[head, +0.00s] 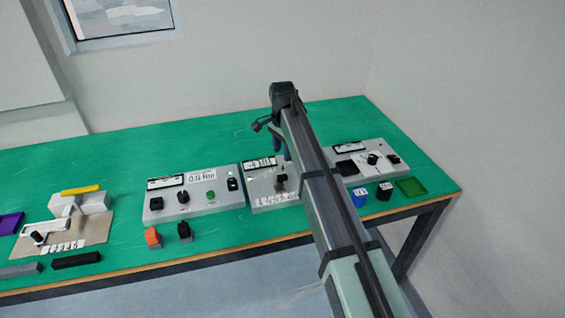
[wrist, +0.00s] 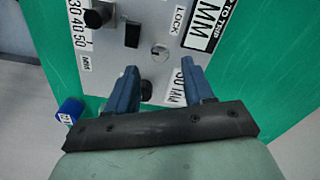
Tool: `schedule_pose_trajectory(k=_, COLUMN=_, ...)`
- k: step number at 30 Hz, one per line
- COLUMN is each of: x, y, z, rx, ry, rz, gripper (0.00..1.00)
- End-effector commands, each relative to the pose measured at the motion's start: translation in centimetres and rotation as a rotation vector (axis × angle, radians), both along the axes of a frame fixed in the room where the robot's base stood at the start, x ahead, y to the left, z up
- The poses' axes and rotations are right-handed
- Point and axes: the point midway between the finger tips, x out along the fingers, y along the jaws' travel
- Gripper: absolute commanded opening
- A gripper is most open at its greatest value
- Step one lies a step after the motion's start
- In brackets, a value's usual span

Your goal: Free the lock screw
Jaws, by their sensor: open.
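The small round lock screw (wrist: 160,52), silver with a dark slot, sits beside the LOCK label (wrist: 179,20) on a pale panel (wrist: 115,55). My gripper (wrist: 159,66) is open, its two blue fingers apart on either side just below the screw in the wrist view. I cannot tell its height above the panel. A dark round knob (wrist: 147,88) shows between the fingers. In the head view my gripper (head: 281,148) is over the back of the middle control box (head: 262,203), partly hidden by my arm. The screw cannot be made out there.
A black knob (wrist: 97,17) stands beside the printed scale. A control box (head: 215,203) is close on the left, another (head: 375,146) on the right. Blue (head: 359,198) and black (head: 384,191) blocks and a green tray (head: 411,187) lie at front right.

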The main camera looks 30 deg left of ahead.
Motion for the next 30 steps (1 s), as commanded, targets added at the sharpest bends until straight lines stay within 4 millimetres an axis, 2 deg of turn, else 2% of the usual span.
schedule_pose_trajectory(k=3, x=-0.1, y=-0.1, z=-2.1, rx=-0.001, ry=0.002, rz=0.0, gripper=0.52)
schedule_pose_trajectory(k=9, x=0.0, y=0.0, z=-4.4, rx=-0.001, ry=0.0, rz=0.0, gripper=0.52)
schedule_pose_trajectory(k=15, x=0.0, y=0.0, z=-5.5, rx=0.0, ry=-0.001, rz=0.0, gripper=0.52)
schedule_pose_trajectory(k=24, x=0.0, y=0.0, z=-5.6, rx=0.0, ry=-0.001, rz=0.0, gripper=0.52)
schedule_pose_trajectory(k=30, x=0.0, y=0.0, z=-5.6, rx=0.0, ry=-0.001, rz=0.0, gripper=0.34)
